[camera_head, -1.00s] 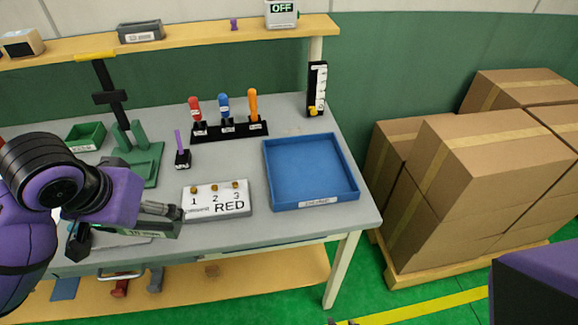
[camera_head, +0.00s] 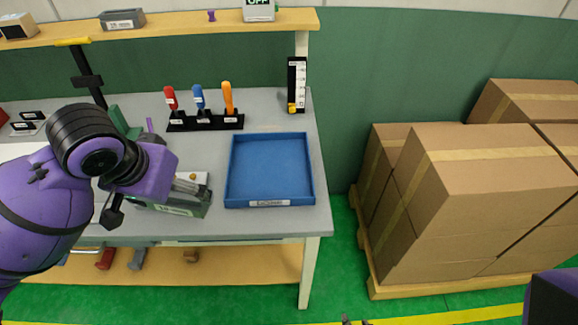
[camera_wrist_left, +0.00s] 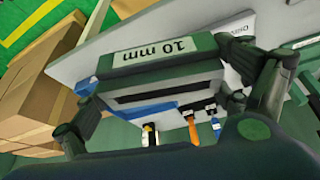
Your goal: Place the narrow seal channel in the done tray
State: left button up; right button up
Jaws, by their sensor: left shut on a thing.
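My left gripper (camera_head: 150,202) is shut on a dark grey-green block labelled "10 mm", the seal channel (camera_head: 182,206), which also shows between the fingers in the left wrist view (camera_wrist_left: 165,75). The tray is empty, with a white front label too small to read. The channel and gripper hide most of the white numbered plate (camera_head: 196,178). At the lower right is my purple right arm; small dark tips at the bottom edge may be its gripper (camera_head: 352,321).
A black rack (camera_head: 205,122) with red, blue and orange-handled tools stands behind the tray's left side. A black scale stand (camera_head: 297,85) is at the back right. A shelf (camera_head: 165,24) runs above. Cardboard boxes (camera_head: 480,190) stand on a pallet right of the bench.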

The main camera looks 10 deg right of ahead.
aim_at(270, 169)
jog(key=i+l, duration=0.1)
jog(key=l, duration=0.3)
jog(key=i+l, duration=0.1)
jog(key=l, duration=0.35)
jog(key=i+l, duration=0.1)
jog(key=l, duration=0.3)
jog(key=i+l, duration=0.15)
jog(key=l, duration=0.25)
